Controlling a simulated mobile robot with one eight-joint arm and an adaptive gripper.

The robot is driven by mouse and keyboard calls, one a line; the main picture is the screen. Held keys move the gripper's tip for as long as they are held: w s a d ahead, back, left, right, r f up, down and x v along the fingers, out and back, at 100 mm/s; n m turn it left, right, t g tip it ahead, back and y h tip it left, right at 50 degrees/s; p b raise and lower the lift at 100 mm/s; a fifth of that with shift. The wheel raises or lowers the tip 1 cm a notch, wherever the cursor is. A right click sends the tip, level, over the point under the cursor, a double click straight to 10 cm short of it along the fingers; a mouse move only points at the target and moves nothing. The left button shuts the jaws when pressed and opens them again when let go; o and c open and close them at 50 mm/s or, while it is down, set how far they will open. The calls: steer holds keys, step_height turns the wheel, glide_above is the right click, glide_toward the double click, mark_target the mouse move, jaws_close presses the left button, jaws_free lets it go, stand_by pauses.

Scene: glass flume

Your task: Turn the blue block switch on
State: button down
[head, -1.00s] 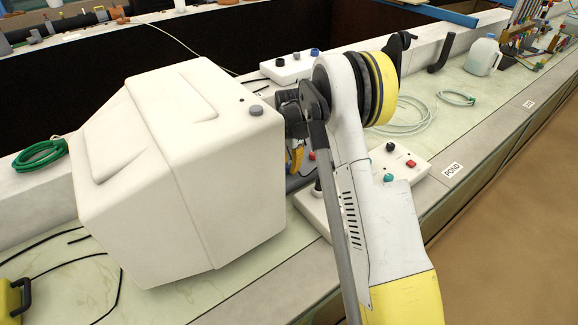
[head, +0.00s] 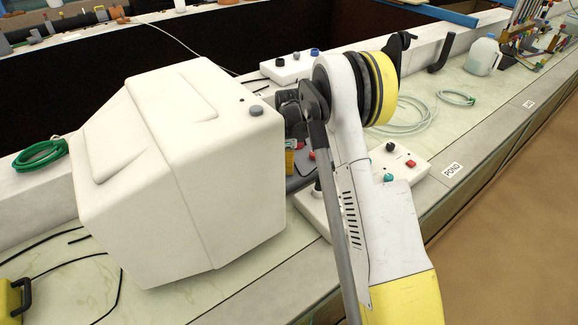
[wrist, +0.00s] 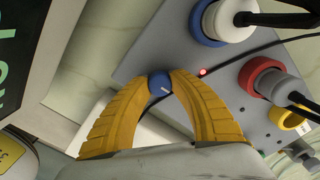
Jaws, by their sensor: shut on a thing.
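In the wrist view, the blue switch knob (wrist: 160,83) with a white pointer line sits on a grey panel (wrist: 150,45). My gripper (wrist: 161,78) has its two yellow curved fingers closed around this knob, with the tips touching its sides. A small red lamp (wrist: 203,72) glows on the panel to the right of the knob. In the head view, a yellow part of my gripper (head: 290,160) shows behind the right edge of the white housing; the fingertips and the blue knob are hidden there.
Large blue-white (wrist: 230,20) and red (wrist: 262,78) plugs with black cables stand right of the knob. The big white housing (head: 190,160) stands close left of my arm. A white control box (head: 402,160) with knobs lies right of it.

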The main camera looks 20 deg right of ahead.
steer(key=shift+m, duration=0.7)
steer(key=c, duration=1.1)
jaws_free()
step_height(320, 180, up, 12)
